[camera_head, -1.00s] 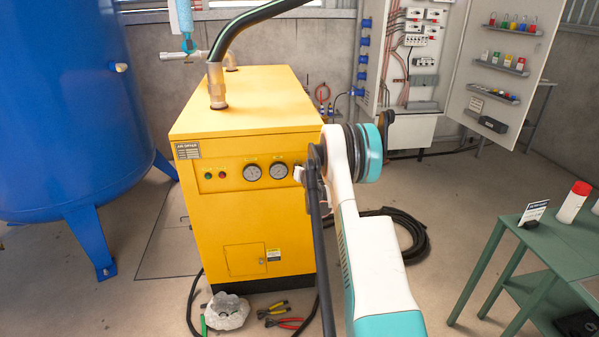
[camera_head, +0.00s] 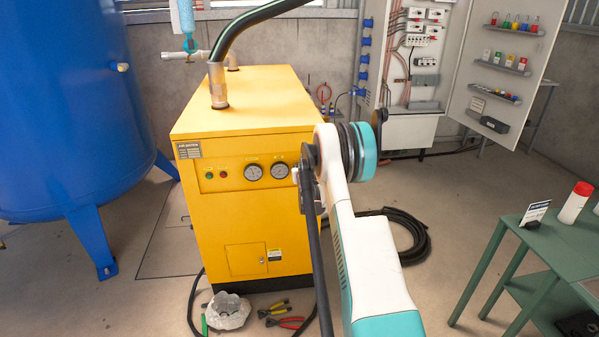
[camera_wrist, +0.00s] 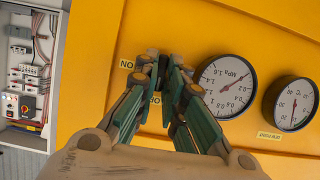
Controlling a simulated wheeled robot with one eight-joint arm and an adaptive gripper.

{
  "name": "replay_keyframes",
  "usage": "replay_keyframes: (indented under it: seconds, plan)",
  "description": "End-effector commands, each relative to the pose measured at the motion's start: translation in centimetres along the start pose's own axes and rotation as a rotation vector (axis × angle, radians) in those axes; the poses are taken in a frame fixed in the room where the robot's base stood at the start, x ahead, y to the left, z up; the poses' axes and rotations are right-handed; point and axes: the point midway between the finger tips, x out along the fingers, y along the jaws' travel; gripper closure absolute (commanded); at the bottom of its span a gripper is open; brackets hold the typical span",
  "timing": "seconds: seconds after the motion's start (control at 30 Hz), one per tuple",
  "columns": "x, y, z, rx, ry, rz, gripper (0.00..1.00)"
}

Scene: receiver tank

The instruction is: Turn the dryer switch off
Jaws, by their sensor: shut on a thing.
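The yellow air dryer (camera_head: 240,215) stands at the centre of the head view, with its panel facing forward. In the wrist view my gripper (camera_wrist: 165,70) is at the yellow panel, its fingertips closed around the small dark dryer switch (camera_wrist: 163,66). The fingers hide most of the switch, so its exact angle cannot be told. An "ON" label (camera_wrist: 126,63) shows beside the fingertips, and an "OFF" label (camera_wrist: 155,99) is partly covered by a finger. In the head view my arm hides the gripper and the switch.
Two round gauges (camera_wrist: 224,87) (camera_wrist: 290,103) sit close beside my gripper. A blue tank (camera_head: 65,110) stands left of the dryer, and a green table (camera_head: 560,245) is at the right. Pliers (camera_head: 283,322) and a clear bag (camera_head: 228,311) lie on the floor in front.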

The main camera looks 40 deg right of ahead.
Motion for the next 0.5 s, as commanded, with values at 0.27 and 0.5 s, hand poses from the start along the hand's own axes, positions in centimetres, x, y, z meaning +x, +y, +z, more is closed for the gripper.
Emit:
replay_keyframes:
  seconds: [0.27, 0.5]
  plan:
    - [0.01, 0.02, 0.07, -0.001, -0.001, 0.0, 0.7]
    - [-0.11, 0.0, 0.02, 0.0, -0.001, 0.0, 0.7]
